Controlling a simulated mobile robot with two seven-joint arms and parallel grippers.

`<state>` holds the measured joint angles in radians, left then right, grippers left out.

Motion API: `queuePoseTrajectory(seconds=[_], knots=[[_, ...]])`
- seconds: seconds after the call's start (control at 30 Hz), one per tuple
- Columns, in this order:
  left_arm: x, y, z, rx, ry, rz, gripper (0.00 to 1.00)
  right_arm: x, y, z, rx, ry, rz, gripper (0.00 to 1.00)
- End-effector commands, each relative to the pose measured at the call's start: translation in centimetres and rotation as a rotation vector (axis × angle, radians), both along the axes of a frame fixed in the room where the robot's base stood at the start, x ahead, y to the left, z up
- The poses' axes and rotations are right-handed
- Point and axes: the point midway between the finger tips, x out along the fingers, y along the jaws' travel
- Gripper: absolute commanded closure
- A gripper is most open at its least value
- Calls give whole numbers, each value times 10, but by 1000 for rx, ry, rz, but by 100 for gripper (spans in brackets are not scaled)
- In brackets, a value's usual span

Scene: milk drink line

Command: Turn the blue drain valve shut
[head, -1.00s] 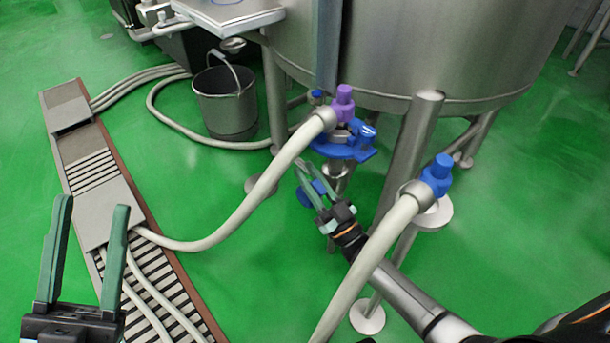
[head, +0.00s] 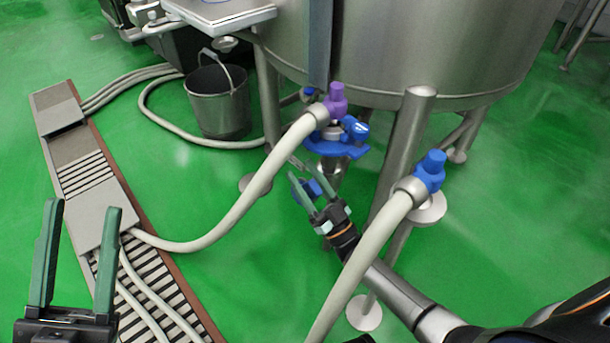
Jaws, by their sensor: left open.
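The blue drain valve (head: 313,189) shows as a small blue part low under the big steel tank, below the blue clamp (head: 336,147). My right gripper (head: 291,166) is at it from the front right. Its two green fingers lie on either side of the blue part, which they partly cover. I cannot tell whether they press on it. My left gripper (head: 81,205) is open and empty at the lower left, far from the valve, with its fingers pointing up.
A pale hose (head: 243,210) runs from the purple fitting (head: 336,98) to the floor drain channel (head: 101,215). Another hose (head: 352,272) from a blue-capped fitting (head: 430,170) passes in front of my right arm. Tank legs (head: 404,150) and a bucket (head: 219,105) stand near.

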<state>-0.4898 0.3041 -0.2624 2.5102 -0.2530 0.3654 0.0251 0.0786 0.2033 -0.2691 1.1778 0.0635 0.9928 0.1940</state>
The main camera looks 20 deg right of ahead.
Motion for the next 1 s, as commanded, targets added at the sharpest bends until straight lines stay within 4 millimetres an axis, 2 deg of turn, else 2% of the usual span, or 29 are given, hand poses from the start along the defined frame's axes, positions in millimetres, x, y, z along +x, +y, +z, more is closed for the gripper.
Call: queuePoseTrajectory(seconds=[0.37,0.8,1.0], knots=[[0,0,2,-1,0,-1,50,-7,-3,-5,-1,1,-1,45],[-1,0,7,-7,0,-4,50,-74,-27,-57,0,3,-1,45],[-1,0,6,-7,-1,-5,50,-92,-34,-70,0,1,-1,45]])
